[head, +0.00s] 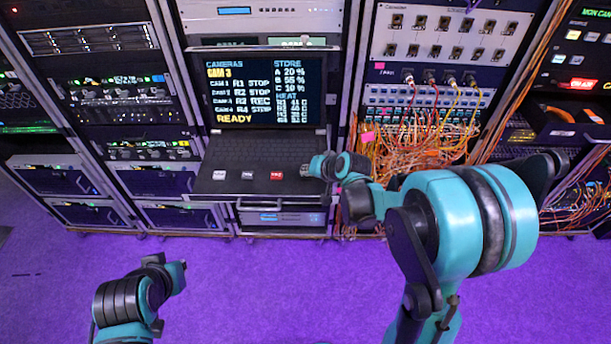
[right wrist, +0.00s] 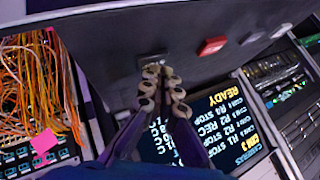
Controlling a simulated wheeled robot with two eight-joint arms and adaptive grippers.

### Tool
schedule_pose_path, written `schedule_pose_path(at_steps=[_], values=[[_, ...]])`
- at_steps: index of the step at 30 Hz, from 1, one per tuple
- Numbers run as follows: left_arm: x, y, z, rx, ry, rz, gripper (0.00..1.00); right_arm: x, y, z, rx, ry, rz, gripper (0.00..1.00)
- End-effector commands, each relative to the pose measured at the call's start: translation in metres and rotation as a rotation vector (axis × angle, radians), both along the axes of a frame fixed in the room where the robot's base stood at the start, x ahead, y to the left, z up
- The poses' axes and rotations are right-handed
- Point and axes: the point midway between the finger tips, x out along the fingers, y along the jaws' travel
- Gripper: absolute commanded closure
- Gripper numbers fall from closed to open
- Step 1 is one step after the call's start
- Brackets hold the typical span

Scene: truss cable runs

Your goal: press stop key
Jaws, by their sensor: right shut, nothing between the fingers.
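The console shelf (head: 235,187) carries a row of small keys under the screen (head: 266,95). Two pale keys (head: 247,175) and a red key (head: 276,176) show in the head view. In the right wrist view, a dark grey key (right wrist: 152,60) lies just beyond my fingertips, beside the red key (right wrist: 212,46). Their labels are too small to read, so I cannot tell which is the stop key. My right gripper (head: 305,170) is shut and empty, right of the red key; its fingers (right wrist: 162,73) point at the grey key. Contact is unclear.
The screen reads CAM 3, one REC line, several STOP lines and READY. Orange cables (head: 405,155) hang from the patch panel right of the shelf. Equipment racks (head: 95,40) stand at the left. The purple floor in front is clear.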

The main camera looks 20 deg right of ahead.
Motion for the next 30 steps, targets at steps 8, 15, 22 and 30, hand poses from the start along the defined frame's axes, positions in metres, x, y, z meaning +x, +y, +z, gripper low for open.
schedule_pose_path(at_steps=[8, 15, 22, 30], values=[[0.000, 0.000, -0.004, 0.000, 0.000, 0.000, 1.00, 0.000, 0.000, -0.004, 0.000, 0.000, 0.000, 1.00], [0.000, 0.000, -0.004, 0.000, 0.000, 0.000, 1.00, 0.000, 0.000, -0.004, 0.000, 0.000, 0.000, 1.00], [0.000, 0.000, -0.001, 0.000, 0.000, 0.000, 1.00, 0.000, 0.000, -0.001, 0.000, 0.001, 0.001, 1.00], [0.000, 0.000, 0.009, 0.000, 0.000, 0.000, 1.00, 0.000, 0.000, 0.013, 0.000, 0.000, 0.000, 1.00]])
